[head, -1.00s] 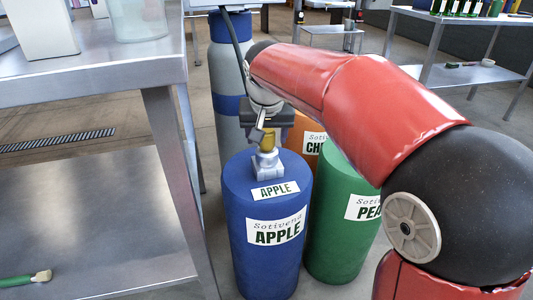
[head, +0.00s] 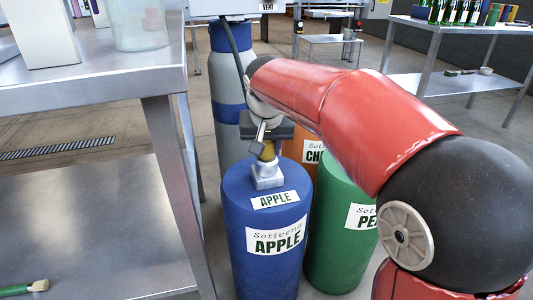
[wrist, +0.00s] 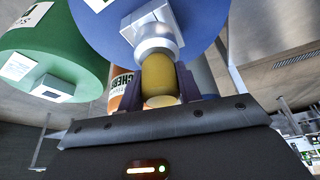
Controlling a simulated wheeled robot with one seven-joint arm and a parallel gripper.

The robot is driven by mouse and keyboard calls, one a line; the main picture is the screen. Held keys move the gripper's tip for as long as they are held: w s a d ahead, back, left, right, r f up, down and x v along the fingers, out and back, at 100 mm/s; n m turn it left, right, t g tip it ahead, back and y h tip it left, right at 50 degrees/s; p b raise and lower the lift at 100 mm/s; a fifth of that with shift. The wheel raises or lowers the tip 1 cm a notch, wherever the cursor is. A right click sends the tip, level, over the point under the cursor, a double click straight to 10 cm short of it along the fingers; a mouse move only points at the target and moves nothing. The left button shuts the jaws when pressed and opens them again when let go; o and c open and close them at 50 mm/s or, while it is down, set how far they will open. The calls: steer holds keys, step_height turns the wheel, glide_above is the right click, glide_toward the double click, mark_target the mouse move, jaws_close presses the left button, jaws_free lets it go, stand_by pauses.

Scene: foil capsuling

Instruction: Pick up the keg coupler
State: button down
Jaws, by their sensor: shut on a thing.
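The keg coupler (head: 267,152) has a yellow body and stands above a silver fitting on top of the blue APPLE keg (head: 262,238). In the wrist view the yellow coupler (wrist: 158,72) is between the two dark fingers, with the silver collar and blue keg (wrist: 110,28) beyond it. My gripper (wrist: 159,88) is shut on the yellow body. In the head view my gripper (head: 266,134) comes down over the coupler from above and hides its top. I cannot see a gap between coupler and keg fitting.
A green PEAR-side keg (head: 340,240) stands close on the right, and an orange keg (head: 300,147) behind. A tall grey-blue cylinder (head: 226,90) stands behind left. A metal table (head: 150,85) is close on the left. Another table (head: 450,27) with bottles stands far right.

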step_height(320, 180, up, 20)
steer(key=p, duration=0.6)
steer(key=shift+r, duration=0.15)
